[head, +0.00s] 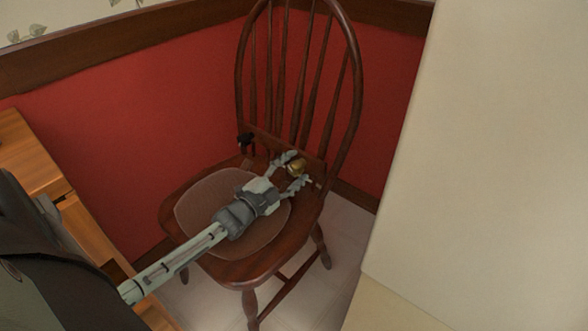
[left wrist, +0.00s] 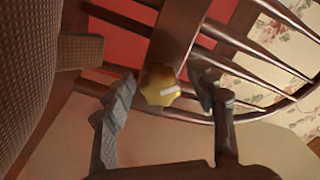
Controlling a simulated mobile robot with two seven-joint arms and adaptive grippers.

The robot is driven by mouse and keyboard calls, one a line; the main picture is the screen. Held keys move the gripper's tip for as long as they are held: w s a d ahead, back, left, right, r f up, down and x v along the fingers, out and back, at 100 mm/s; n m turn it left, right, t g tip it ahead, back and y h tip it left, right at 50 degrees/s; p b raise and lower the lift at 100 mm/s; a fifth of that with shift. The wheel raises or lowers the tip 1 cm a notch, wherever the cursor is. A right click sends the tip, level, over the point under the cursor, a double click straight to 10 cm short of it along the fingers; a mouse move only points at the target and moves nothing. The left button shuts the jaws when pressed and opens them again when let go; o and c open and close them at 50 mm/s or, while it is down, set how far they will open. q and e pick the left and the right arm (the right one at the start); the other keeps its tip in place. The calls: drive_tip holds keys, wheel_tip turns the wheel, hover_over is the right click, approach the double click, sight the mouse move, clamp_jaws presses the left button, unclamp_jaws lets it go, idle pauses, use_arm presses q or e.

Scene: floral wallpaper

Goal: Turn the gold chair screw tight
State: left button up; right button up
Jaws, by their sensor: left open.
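The gold screw (head: 296,166) is a lobed knob low on the back of the dark wooden chair (head: 264,262). In the left wrist view the gold screw (left wrist: 160,86) shows a pale mark on its face. My left gripper (head: 295,170) reaches over the seat, with its open fingers on either side of the screw. In the left wrist view the fingers of my left gripper (left wrist: 162,100) stand apart around the knob, with gaps visible, and do not clearly touch it. My right gripper is in neither view.
The seat has a brown pad (head: 205,199). A red wall (head: 150,110) is behind the chair, wooden furniture (head: 30,155) at left, and a large cream surface (head: 490,150) at right. Tiled floor shows below.

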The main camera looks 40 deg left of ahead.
use_arm(q)
drive_tip(key=c, duration=1.2)
drive_tip(key=shift+o, duration=0.2)
drive_tip(key=shift+m, duration=0.3)
